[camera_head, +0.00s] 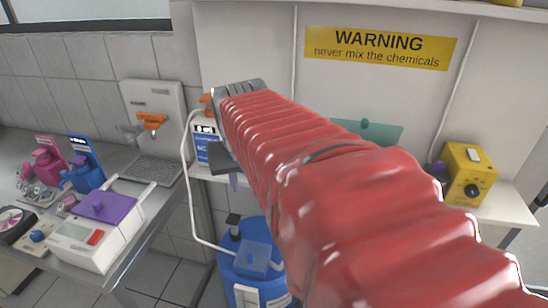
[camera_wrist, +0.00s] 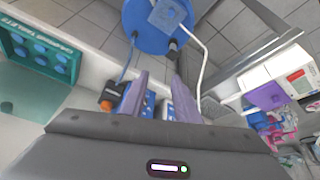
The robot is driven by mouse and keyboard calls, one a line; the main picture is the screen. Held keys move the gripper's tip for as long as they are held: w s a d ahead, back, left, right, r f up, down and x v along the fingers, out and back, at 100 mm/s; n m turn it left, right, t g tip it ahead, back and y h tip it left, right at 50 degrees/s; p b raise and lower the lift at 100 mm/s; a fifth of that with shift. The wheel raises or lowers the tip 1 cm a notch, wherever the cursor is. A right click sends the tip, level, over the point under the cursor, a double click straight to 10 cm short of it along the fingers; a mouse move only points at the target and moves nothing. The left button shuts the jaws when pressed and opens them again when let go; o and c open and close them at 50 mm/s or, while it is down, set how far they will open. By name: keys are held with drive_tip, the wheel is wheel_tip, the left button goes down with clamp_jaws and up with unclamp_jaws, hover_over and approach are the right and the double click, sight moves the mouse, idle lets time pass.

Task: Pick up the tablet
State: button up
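Several round blue tablets (camera_wrist: 40,48) sit in a teal tray (camera_wrist: 72,38) at the upper left of the wrist view. The tray has a printed label strip along its edge. My gripper (camera_wrist: 158,76) shows two purple fingers spread apart with nothing between them, to the right of the tray and away from the tablets. In the head view, a purple fingertip of my gripper (camera_head: 234,182) shows below my red arm. A teal lid-like panel with a knob (camera_head: 370,131) stands behind my arm there. The tablets do not show in the head view.
A blue barrel (camera_head: 252,275) stands on the floor below the shelf. A blue-and-white container (camera_head: 203,143) with an orange top is close to my gripper. A white hose (camera_head: 188,190) hangs beside it. A yellow box (camera_head: 467,173) stands on the shelf at right.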

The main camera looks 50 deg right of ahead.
drive_tip(key=s+d+m+g, duration=0.1)
drive_tip(key=s+d+m, duration=0.1)
drive_tip(key=d, duration=0.5)
drive_tip(key=s+d+m+g, duration=0.1)
drive_tip(key=s+d+m, duration=0.2)
drive_tip(key=d, duration=0.5)
drive_tip(key=s+d+m+h, duration=0.1)
drive_tip(key=s+d+m, duration=0.2)
drive_tip(key=d, duration=0.5)
drive_tip(key=shift+s+d+r+g, duration=0.15)
drive_tip(key=shift+s+r+g, duration=0.25)
drive_tip(key=shift+s, duration=0.35)
drive_tip(key=shift+f, duration=0.1)
drive_tip(key=x, duration=0.8)
drive_tip(key=shift+d+f, duration=0.15)
drive_tip(key=shift+f, duration=0.1)
drive_tip(key=shift+x, duration=2.6)
drive_tip(key=shift+s, duration=0.1)
drive_tip(key=shift+c, duration=0.4)
